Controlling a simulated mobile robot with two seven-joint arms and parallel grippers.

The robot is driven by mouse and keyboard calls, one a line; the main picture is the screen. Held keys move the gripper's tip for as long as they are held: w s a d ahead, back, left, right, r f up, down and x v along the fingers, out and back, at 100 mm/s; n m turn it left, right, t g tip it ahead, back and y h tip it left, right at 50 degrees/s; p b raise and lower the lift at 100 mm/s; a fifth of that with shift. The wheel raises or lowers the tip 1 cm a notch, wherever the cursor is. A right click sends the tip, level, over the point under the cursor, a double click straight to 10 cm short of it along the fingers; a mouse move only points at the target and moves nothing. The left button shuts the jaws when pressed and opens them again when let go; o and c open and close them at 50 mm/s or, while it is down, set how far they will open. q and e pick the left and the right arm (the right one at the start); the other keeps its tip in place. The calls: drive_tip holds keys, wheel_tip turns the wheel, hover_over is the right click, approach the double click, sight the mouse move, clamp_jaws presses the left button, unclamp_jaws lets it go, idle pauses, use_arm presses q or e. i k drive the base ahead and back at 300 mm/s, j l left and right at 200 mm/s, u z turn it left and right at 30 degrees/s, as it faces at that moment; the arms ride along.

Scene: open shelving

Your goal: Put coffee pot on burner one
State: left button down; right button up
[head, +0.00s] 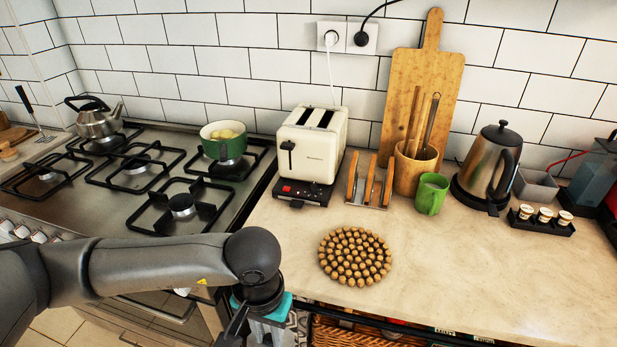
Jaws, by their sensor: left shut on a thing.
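My left gripper (260,322) is low in the head view, in front of the counter edge and right of the stove. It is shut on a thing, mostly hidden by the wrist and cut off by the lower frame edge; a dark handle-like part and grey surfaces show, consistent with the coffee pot. The gas stove (95,222) is to the left. Its front right burner (182,205), middle burner (136,165) and front left burner (45,174) are bare. No label shows which is burner one. My right gripper is not in view.
A steel kettle (97,120) and a green pot (223,145) stand on back burners. A toaster (312,146) is right of the stove. A round trivet (355,257) lies on the counter (480,270). An electric kettle (487,165) stands farther right. The counter's front right is clear.

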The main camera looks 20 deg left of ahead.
sight(44, 167)
drive_tip(key=j, duration=0.55)
drive_tip(key=k+j+z, duration=0.1)
drive_tip(key=j, duration=0.5)
drive_tip(key=j+z, duration=0.1)
drive_tip(key=j, duration=0.45)
drive_tip(key=k+j, duration=0.15)
drive_tip(key=j, duration=0.4)
drive_tip(key=k+j+z, duration=0.1)
drive_tip(key=j, duration=1.15)
drive_tip(key=k+j+z, duration=0.1)
drive_tip(key=j, duration=0.55)
drive_tip(key=k+j, duration=0.1)
drive_tip(key=j, duration=0.55)
drive_tip(key=k+j+z, duration=0.1)
drive_tip(key=j, duration=0.5)
